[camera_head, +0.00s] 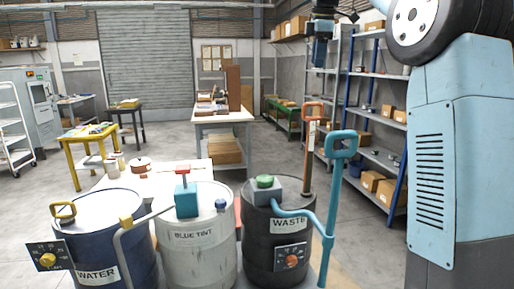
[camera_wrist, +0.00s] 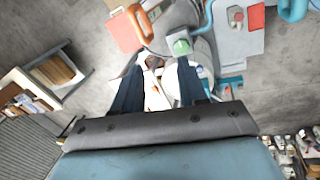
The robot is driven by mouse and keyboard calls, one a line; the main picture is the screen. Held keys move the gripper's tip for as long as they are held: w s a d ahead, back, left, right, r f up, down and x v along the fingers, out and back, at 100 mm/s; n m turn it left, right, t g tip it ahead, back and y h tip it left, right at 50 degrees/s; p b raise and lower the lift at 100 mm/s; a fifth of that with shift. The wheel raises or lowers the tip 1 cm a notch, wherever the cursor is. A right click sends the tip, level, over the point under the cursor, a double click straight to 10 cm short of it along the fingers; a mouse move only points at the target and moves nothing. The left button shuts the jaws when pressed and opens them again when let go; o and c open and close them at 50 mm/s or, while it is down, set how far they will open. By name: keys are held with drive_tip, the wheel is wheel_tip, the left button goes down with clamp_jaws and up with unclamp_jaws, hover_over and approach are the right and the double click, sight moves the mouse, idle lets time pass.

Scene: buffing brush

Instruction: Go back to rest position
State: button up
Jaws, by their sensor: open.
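My gripper (camera_head: 320,60) hangs high in the upper right of the head view, pointing down, well above the floor and apart from the drums. In the wrist view my gripper (camera_wrist: 157,72) shows two dark fingers spread apart with nothing held between them. The upper part of my arm is cut off by the picture's top edge.
Three drums stand in front: a blue WATER drum (camera_head: 100,225), a white BLUE TINT drum (camera_head: 205,250) and a black WASTE drum (camera_head: 265,230). A blue handle (camera_head: 342,145) rises beside the WASTE drum. Shelving (camera_head: 375,100) stands right; a workbench (camera_head: 222,117) is behind.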

drive_tip(key=s+f+m, duration=0.3)
drive_tip(key=s, duration=0.4)
drive_tip(key=s+d+f+m+t, duration=0.1)
drive_tip(key=s+f+m, duration=0.1)
drive_tip(key=s, duration=0.5)
drive_tip(key=s+f+m, duration=0.3)
drive_tip(key=s+m, duration=0.1)
drive_tip(key=s, duration=0.3)
drive_tip(key=shift+s+d+f+t, duration=0.1)
drive_tip(key=shift+d+f+t, duration=0.1)
drive_tip(key=shift+f+t, duration=0.15)
drive_tip(key=s+d+f+m+t, duration=0.1)
drive_tip(key=s+f+m, duration=0.7)
drive_tip(key=s+f, duration=0.9)
drive_tip(key=shift+s+d+f+m, duration=0.3)
drive_tip(key=shift+d+f, duration=0.15)
drive_tip(key=shift+d, duration=0.3)
drive_tip(key=shift+s, duration=0.1)
